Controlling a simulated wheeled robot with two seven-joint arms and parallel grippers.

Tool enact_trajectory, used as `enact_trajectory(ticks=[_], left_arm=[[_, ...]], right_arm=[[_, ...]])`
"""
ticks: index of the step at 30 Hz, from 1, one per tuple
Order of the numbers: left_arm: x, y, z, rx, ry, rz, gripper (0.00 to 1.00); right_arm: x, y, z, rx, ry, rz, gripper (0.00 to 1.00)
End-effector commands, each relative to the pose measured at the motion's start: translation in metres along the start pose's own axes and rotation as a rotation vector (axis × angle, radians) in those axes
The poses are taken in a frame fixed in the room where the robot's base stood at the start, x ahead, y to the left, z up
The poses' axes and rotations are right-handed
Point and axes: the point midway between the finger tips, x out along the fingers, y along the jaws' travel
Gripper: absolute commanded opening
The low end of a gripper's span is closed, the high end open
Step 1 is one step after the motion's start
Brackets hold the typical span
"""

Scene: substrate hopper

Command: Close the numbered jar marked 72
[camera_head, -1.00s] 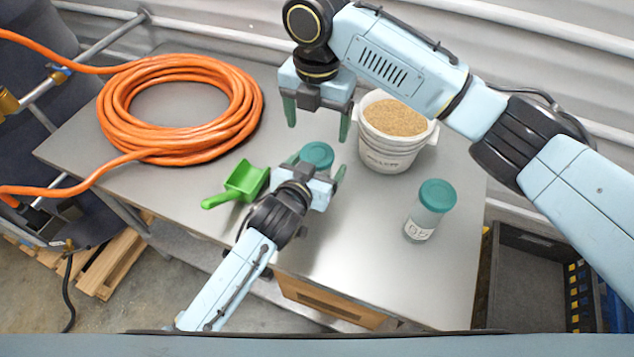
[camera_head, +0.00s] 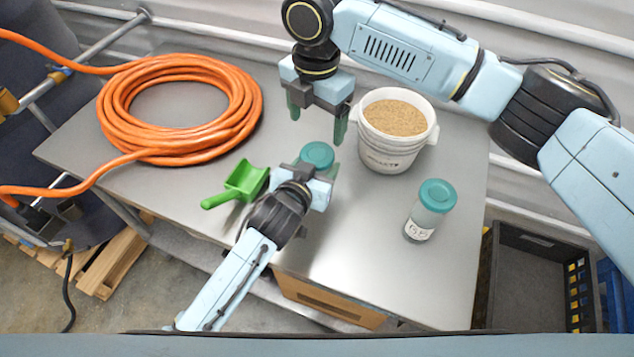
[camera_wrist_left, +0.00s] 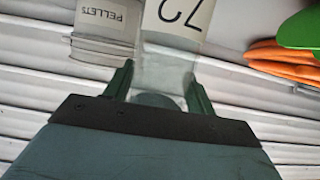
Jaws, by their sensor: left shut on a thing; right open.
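The jar marked 72 (camera_wrist_left: 165,70) is clear with a pale number label, between the fingers in the left wrist view. In the head view a teal lid (camera_head: 317,154) shows at its top; whether it is seated cannot be told, and most of the jar is hidden. My left gripper (camera_head: 308,180) is shut on this jar, coming from the front; its fingers also show in the left wrist view (camera_wrist_left: 158,92). My right gripper (camera_head: 317,118) is open and empty, pointing down, just behind and above the teal lid in the picture.
Another teal-lidded jar (camera_head: 431,211) stands to the right, its label hard to read. A white bucket of pellets (camera_head: 392,160) stands behind it. A green scoop (camera_head: 240,184) and an orange hose coil (camera_head: 180,108) lie left. The table's (camera_head: 370,270) front right is clear.

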Motion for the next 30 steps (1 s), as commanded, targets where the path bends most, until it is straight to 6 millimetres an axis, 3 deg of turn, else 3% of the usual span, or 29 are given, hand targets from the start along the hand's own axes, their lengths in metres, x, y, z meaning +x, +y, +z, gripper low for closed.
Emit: enact_trajectory(ticks=[6,17,30], left_arm=[[0.000,0.000,0.001,0.001,-0.001,0.000,0.00],[0.000,0.000,0.001,0.000,-0.001,0.000,0.00],[0.000,0.000,0.001,0.000,-0.002,0.000,0.00]], right_arm=[[-0.001,-0.002,0.001,0.105,0.001,-0.003,0.80],[0.003,-0.002,0.001,0.107,0.003,-0.004,0.80],[0.063,-0.002,0.000,0.106,0.003,-0.006,0.80]])
